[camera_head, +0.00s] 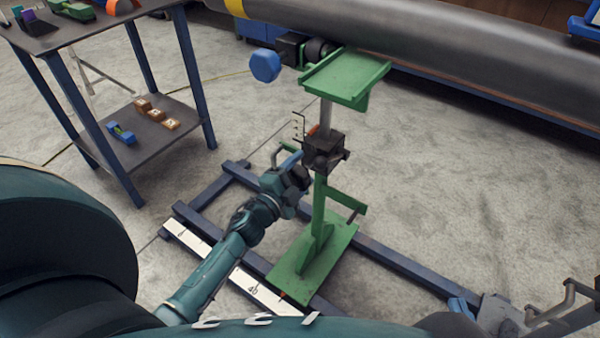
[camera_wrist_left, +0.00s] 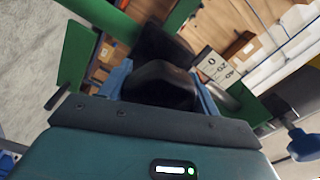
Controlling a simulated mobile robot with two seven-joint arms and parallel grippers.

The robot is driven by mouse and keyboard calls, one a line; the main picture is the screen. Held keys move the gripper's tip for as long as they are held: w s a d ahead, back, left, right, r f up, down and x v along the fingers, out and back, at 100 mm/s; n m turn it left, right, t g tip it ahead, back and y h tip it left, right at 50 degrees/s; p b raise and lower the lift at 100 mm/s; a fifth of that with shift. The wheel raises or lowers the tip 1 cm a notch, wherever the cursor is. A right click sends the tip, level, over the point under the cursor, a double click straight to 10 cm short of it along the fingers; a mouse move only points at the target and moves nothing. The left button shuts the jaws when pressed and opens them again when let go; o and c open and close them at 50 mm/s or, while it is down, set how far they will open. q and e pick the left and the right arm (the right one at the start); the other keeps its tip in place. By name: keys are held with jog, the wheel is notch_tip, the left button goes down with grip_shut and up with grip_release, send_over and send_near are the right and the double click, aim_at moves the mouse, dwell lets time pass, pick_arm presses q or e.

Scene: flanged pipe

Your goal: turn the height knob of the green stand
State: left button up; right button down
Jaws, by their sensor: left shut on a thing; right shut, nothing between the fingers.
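The green stand (camera_head: 318,208) stands upright on the floor frame, with a flat green top plate (camera_head: 345,78) on a grey post. A black clamp block (camera_head: 325,150) sits at mid-height on the post. My left gripper (camera_head: 293,168) reaches the block's left side and is shut on the black height knob, largely hidden in the head view. In the left wrist view the knob (camera_wrist_left: 160,84) sits between the blue fingers. My right gripper (camera_head: 462,307) is low at the bottom right, partly cut off, shut and empty, away from the stand.
A large grey pipe (camera_head: 420,45) with a blue knob (camera_head: 264,65) beside it runs along the back. A dark table (camera_head: 150,135) with small parts stands at the left. Blue rails (camera_head: 400,265) and a white ruler (camera_head: 255,292) lie around the stand's base.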

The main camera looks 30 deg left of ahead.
pick_arm(q)
jog(key=shift+m, duration=0.5)
pick_arm(e)
jog(key=shift+f, duration=0.1)
pick_arm(q)
jog(key=o, duration=1)
pick_arm(e)
jog(key=shift+r, duration=0.2)
pick_arm(q)
jog(key=s, duration=0.4)
jog(key=s+a+p, duration=0.1)
jog(key=s, duration=0.8)
jog(key=shift+a, duration=0.4)
pick_arm(e)
jog(key=shift+s+f+g, duration=0.1)
jog(key=shift+s+g, duration=0.2)
jog(key=shift+g, duration=0.2)
jog(key=shift+d, duration=0.1)
